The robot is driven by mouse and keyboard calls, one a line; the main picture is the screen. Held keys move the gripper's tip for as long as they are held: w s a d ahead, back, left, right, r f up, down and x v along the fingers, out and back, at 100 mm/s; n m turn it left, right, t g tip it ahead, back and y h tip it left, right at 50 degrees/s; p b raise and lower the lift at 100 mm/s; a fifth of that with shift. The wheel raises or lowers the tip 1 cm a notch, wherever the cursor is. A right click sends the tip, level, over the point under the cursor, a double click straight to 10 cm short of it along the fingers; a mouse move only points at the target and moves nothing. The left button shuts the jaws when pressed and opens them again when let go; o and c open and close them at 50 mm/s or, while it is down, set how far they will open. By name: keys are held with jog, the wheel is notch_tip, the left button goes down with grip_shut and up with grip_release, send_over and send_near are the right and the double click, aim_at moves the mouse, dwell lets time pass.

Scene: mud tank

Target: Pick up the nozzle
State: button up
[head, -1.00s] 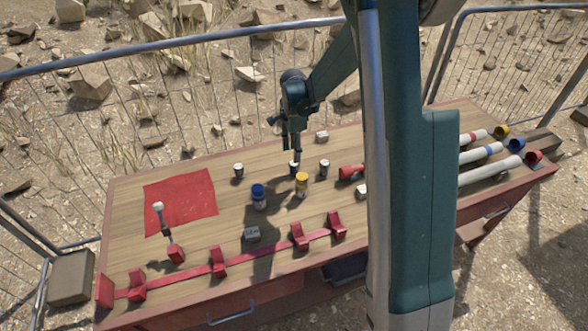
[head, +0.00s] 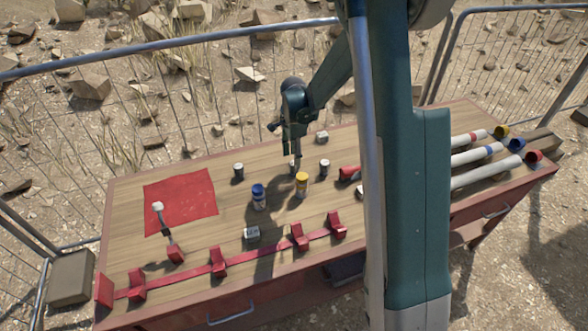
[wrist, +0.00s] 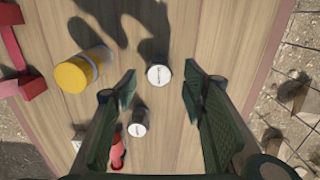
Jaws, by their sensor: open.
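A red piece (head: 350,173) that looks like the nozzle lies on the table right of the middle, partly hidden by my arm in the head view. In the wrist view it shows as a red part (wrist: 118,150), partly covered by the left finger. My gripper (head: 296,162) points down over the middle of the table, left of the red piece. It is open. In the wrist view a small white-topped cylinder (wrist: 158,75) shows between the fingertips, with no visible contact. I cannot tell for certain that the red piece is the nozzle.
Near my gripper stand a yellow-capped jar (head: 302,184), a blue-capped jar (head: 258,196) and more cylinders (head: 324,167). A red rack (head: 190,275) runs along the front edge. Capped tubes (head: 485,153) lie at right. A red mat (head: 190,192) lies left, with a white-ended tool (head: 163,220) partly over it.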

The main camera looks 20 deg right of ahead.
jog(key=shift+d+f, duration=0.1)
jog(key=shift+f, duration=2.35)
jog(key=c, duration=1)
